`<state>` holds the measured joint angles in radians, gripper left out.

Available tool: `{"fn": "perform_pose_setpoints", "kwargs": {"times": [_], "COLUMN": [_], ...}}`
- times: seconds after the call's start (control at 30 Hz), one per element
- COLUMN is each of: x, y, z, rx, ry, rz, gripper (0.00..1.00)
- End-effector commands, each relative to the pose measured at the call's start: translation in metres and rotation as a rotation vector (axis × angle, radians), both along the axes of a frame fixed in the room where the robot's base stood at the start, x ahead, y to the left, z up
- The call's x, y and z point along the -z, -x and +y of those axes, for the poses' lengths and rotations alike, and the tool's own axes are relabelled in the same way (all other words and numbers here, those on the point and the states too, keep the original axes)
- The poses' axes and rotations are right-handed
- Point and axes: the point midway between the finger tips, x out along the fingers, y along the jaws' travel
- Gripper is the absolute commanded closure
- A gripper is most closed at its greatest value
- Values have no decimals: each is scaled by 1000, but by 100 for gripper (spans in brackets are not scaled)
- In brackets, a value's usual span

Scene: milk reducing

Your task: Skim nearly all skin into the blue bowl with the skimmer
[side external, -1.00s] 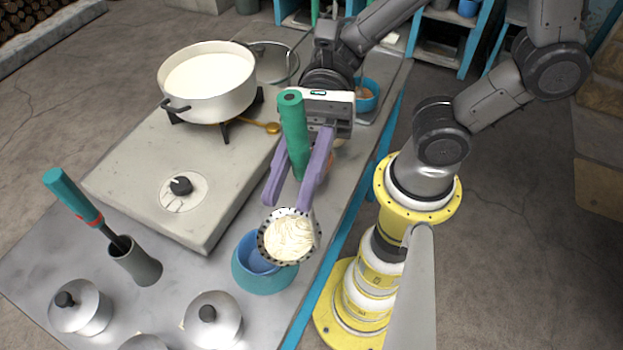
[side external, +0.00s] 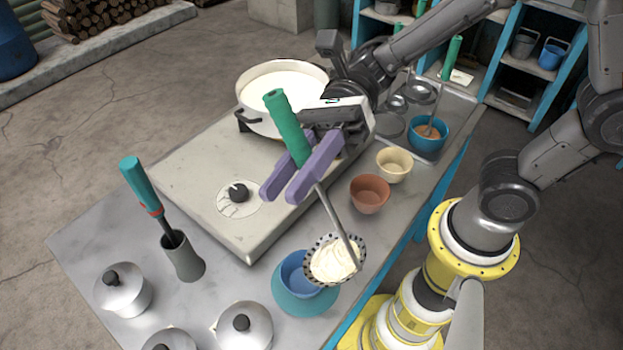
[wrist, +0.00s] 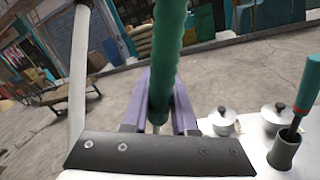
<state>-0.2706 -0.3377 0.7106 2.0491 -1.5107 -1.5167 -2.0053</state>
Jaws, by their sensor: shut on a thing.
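My gripper (side external: 292,180) has purple fingers shut on the green handle of the skimmer (side external: 290,125). The handle also shows between the fingers in the wrist view (wrist: 165,60). The skimmer's perforated head carries a cream-white mass of skin (side external: 333,262) and is over the right part of the blue bowl (side external: 290,299), partly covering it. I cannot tell if the head touches the rim. The visible inside of the bowl is blue. The white pot (side external: 262,122) stands on the stove, with white milk (side external: 283,82) in it; its near right side is hidden by my gripper.
A terracotta bowl (side external: 370,193), a cream bowl (side external: 394,164) and a teal bowl with brown contents (side external: 428,134) stand along the right. Lidded pots (side external: 122,290) and a grey holder (side external: 183,258) with a green-handled tool (side external: 142,185) stand at the front left.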

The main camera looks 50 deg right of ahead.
Motion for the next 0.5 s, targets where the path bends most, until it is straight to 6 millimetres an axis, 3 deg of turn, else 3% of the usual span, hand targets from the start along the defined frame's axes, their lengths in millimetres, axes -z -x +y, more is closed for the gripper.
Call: {"fn": "perform_pose_setpoints", "kwargs": {"times": [0.5], "x": [2], "y": [-37], "z": [7], "rx": [1], "ry": [31], "rz": [164], "gripper": [100]}}
